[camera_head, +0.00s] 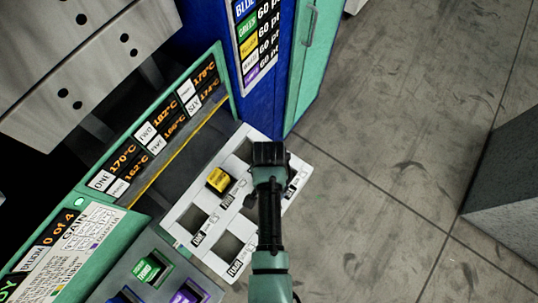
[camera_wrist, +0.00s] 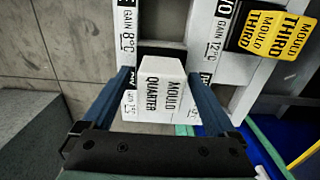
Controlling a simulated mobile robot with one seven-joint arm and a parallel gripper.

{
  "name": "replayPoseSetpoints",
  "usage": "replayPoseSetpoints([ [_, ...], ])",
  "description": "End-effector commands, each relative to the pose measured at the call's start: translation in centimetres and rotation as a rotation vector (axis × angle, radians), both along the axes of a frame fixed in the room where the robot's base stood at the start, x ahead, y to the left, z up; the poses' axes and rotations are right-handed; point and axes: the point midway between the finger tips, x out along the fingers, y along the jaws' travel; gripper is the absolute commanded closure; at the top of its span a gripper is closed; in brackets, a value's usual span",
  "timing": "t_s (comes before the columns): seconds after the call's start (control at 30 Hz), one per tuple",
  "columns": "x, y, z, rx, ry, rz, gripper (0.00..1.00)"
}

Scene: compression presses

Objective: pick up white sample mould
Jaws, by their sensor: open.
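The white sample mould (camera_wrist: 160,92), marked QUARTER MOULD, shows in the wrist view. It sits at a slot of a white panel (camera_wrist: 201,22). My gripper (camera_wrist: 160,76) is open, with one blue finger on each side of the mould. Small gaps seem to lie between fingers and mould, though I cannot tell whether either touches. In the head view my gripper (camera_head: 268,152) is over the far right part of the white panel (camera_head: 221,217) and hides the mould.
A yellow mould marked THIRD (camera_head: 219,180) sits in the panel left of my gripper; it also shows in the wrist view (camera_wrist: 270,30). Green (camera_head: 150,268) and purple (camera_head: 189,292) blocks are nearer. A press stands left, a blue-green cabinet (camera_head: 313,65) behind.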

Motion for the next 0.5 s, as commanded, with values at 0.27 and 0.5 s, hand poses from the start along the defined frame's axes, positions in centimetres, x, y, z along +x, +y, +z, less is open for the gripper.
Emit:
replayPoseSetpoints([
  [0.27, 0.06, 0.00, -0.35, 0.000, -0.002, 0.000, 0.07],
  [0.5, 0.06, -0.01, -0.32, 0.000, -0.002, 0.000, 0.47],
])
